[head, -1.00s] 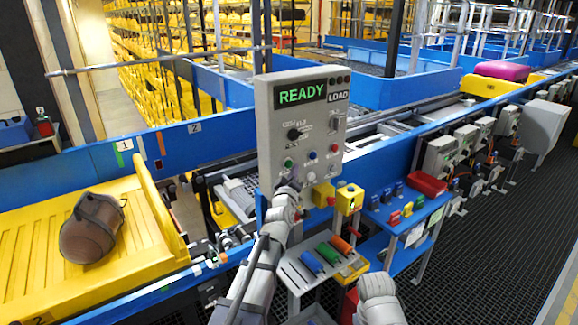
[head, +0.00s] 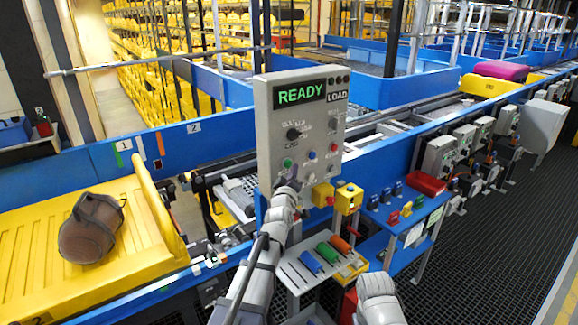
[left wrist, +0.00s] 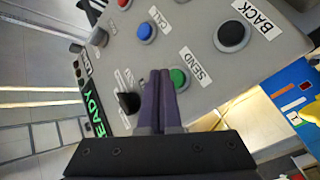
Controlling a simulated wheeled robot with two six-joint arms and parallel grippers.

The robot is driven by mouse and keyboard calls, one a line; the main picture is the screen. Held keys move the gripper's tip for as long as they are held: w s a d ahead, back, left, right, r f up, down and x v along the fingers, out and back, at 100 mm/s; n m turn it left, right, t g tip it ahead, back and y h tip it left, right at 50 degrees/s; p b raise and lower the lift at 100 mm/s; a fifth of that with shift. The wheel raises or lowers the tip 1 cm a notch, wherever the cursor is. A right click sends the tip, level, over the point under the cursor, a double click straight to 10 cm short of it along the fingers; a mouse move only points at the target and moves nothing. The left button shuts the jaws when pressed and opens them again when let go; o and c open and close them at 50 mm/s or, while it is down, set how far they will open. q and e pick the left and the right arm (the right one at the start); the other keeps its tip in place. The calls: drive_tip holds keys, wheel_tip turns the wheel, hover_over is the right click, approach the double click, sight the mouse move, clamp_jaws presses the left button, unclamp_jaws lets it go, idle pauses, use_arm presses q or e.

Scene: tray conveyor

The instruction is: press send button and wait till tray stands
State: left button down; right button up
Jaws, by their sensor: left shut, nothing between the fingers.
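The grey control panel (head: 262,135) shows READY on its screen (head: 300,94), with a LOAD label beside it. The green send button (head: 287,163) is low on the panel; in the left wrist view the green button (left wrist: 178,78) sits beside the SEND label. My left gripper (head: 292,178) is in front of the panel, just below that button. Its dark fingers (left wrist: 160,76) are shut and empty, with their tips right beside the green button; I cannot tell whether they touch it. My right gripper is out of view.
A yellow box (head: 348,199) and a blue shelf (head: 405,208) with a red bin (head: 427,184) stand right of the panel. The conveyor runs behind.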

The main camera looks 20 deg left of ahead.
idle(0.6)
use_arm(q)
drive_tip(key=shift+w+a, duration=0.3)
drive_tip(key=shift+a, duration=0.05)
drive_tip(key=shift+w+a, duration=0.3)
drive_tip(key=shift+a, duration=0.1)
idle(0.8)
drive_tip(key=shift+s+d, duration=0.6)
drive_tip(key=shift+d, duration=0.15)
